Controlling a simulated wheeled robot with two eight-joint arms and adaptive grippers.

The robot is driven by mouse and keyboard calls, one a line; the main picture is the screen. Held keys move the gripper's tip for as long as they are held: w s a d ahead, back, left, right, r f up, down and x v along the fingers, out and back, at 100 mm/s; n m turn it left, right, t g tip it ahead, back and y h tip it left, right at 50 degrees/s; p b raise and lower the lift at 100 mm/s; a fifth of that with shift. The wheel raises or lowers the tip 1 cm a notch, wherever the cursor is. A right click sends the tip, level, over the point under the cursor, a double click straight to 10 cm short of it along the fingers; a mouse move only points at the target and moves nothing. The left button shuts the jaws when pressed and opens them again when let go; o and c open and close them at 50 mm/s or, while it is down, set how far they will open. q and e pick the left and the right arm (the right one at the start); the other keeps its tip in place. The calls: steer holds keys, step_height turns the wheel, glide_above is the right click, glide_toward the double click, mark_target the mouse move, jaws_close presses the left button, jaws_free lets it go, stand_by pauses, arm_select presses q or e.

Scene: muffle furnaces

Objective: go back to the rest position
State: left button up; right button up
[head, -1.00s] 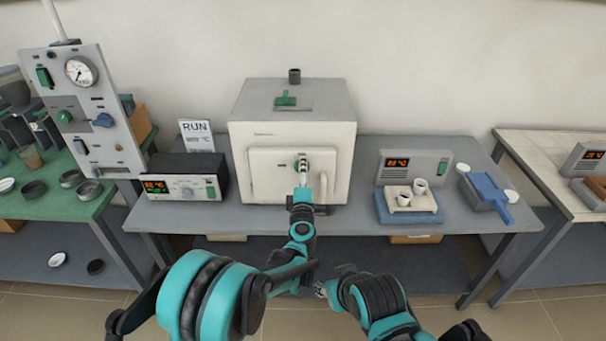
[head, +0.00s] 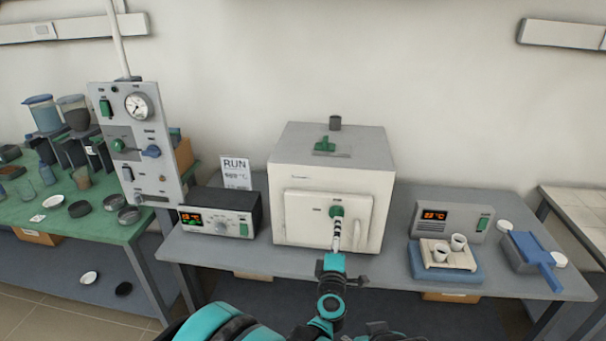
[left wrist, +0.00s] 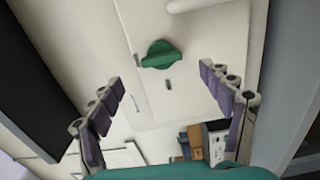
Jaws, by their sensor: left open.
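The white muffle furnace (head: 285,190) stands on the grey table, its door (head: 300,218) shut. A green knob (head: 337,211) sits on the upper part of the door. My left gripper (head: 336,236) is in front of the door, just below the knob in the picture. In the left wrist view my left gripper (left wrist: 160,76) is open, with nothing between its fingers. The knob (left wrist: 160,55) shows ahead of the fingertips, not held.
A controller box (head: 218,215) and a RUN sign (head: 235,172) stand left of the furnace. A gauge panel (head: 140,150) is further left. To the right are a display unit (head: 452,218), a blue block (head: 445,270) with a tray and cups, and a blue scoop-like tool (head: 530,250).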

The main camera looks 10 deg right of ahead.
arm_select(q)
steer(key=s+a+r+m+g+h, duration=0.3)
steer(key=s+a+r+m, duration=0.3)
steer(key=a+r+m, duration=0.45)
steer(key=s+a+f+m+g+y, duration=0.2)
steer(key=s+a+f, duration=0.4)
steer(key=s+a, duration=0.5)
steer(key=s+a+f+m+g+y, duration=0.2)
steer(key=s+a+f+g+y, duration=0.3)
steer(key=s+a, duration=0.7)
steer(key=a+f+y, duration=0.1)
steer(key=a+f, duration=0.1)
steer(key=a, duration=0.1)
steer(key=shift+s+a, duration=0.2)
steer(key=shift+s, duration=0.1)
steer(key=shift+r, duration=0.1)
